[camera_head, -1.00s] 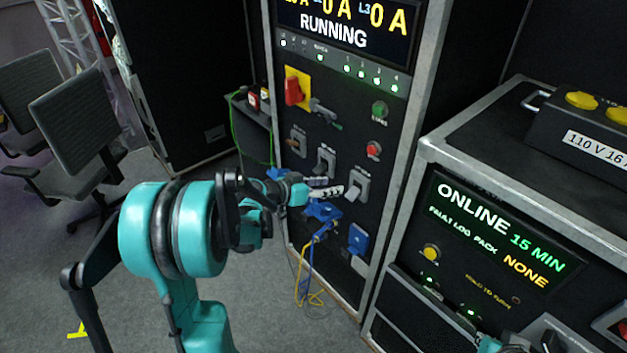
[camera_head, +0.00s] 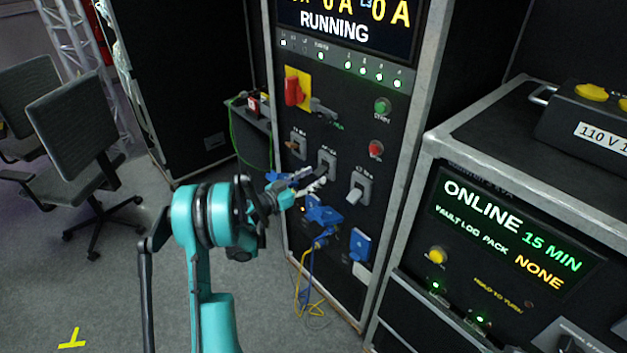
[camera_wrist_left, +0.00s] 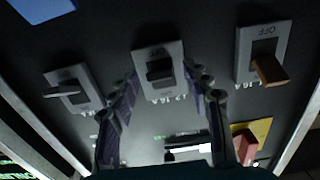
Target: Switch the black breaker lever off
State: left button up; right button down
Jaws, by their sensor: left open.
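The black breaker lever (camera_wrist_left: 159,71) sits in the middle of three grey breaker plates on the dark panel. In the head view its plate (camera_head: 327,160) shows, but the gripper partly covers the lever. My left gripper (camera_head: 314,179) is open just in front of and below this breaker. In the left wrist view its two fingers (camera_wrist_left: 161,100) spread to either side of the black lever's plate, with nothing between them. I cannot tell if the fingers touch the panel. My right gripper is not in view.
A white lever (camera_head: 355,194) and a brown lever (camera_head: 294,145) flank the black one closely. Above are a red rotary switch (camera_head: 293,92) on yellow and green and red buttons. Blue connectors (camera_head: 323,214) with cables sit below. A second cabinet (camera_head: 437,146) stands at right.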

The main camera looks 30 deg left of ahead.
pick_arm(q)
jog(key=shift+w+d, duration=0.2)
jog(key=shift+w, duration=0.25)
grip_shut()
jog(key=shift+w+f+t+h, duration=0.15)
jog(key=shift+f+t+h, duration=0.3)
jog(key=shift+t, duration=0.45)
jog(key=shift+d, duration=0.1)
grip_release()
jog(key=v, duration=1.2)
